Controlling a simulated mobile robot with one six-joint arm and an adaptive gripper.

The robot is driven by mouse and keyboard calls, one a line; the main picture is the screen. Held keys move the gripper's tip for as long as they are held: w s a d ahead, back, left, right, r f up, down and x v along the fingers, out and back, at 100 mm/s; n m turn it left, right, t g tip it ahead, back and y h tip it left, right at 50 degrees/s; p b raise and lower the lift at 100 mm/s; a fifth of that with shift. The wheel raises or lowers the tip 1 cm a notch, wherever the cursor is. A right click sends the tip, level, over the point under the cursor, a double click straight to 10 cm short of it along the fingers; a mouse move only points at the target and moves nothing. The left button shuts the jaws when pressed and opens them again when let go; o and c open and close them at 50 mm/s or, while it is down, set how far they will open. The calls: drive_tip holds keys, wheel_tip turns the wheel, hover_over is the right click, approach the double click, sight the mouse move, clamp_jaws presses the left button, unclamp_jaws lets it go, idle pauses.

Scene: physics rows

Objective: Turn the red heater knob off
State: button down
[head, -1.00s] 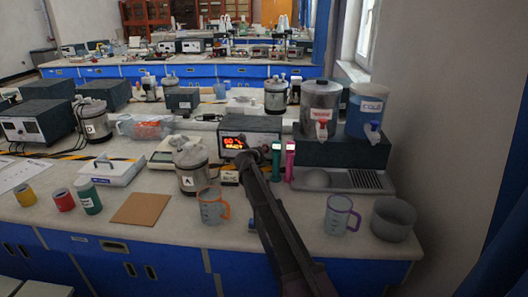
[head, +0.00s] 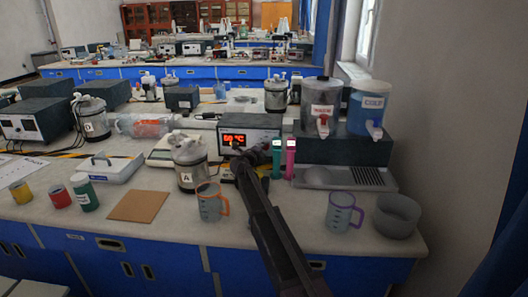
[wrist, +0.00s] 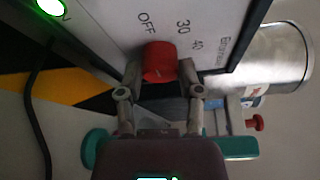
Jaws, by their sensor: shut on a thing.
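The red heater knob (wrist: 160,62) is on a white panel in the wrist view, with OFF printed just above it and 30 and 40 to the right. Where its pointer aims cannot be told. My gripper (wrist: 161,76) has a finger on each side of the knob and is shut on it. In the head view the heater box (head: 268,125) stands at mid-counter with a lit orange-red display (head: 233,139), seemingly a temperature. My gripper (head: 250,157) is at its front and hides the knob there.
A green lamp (wrist: 50,7) glows on the panel. A metal flask marked A (head: 187,165) stands left of my arm, an orange-handled beaker (head: 210,205) in front. Green (head: 277,160) and pink (head: 290,160) upright items stand close on the right.

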drive_tip(key=shift+w+n, duration=0.1)
drive_tip(key=shift+n, duration=0.2)
drive_tip(key=shift+c, duration=1.3)
unclamp_jaws()
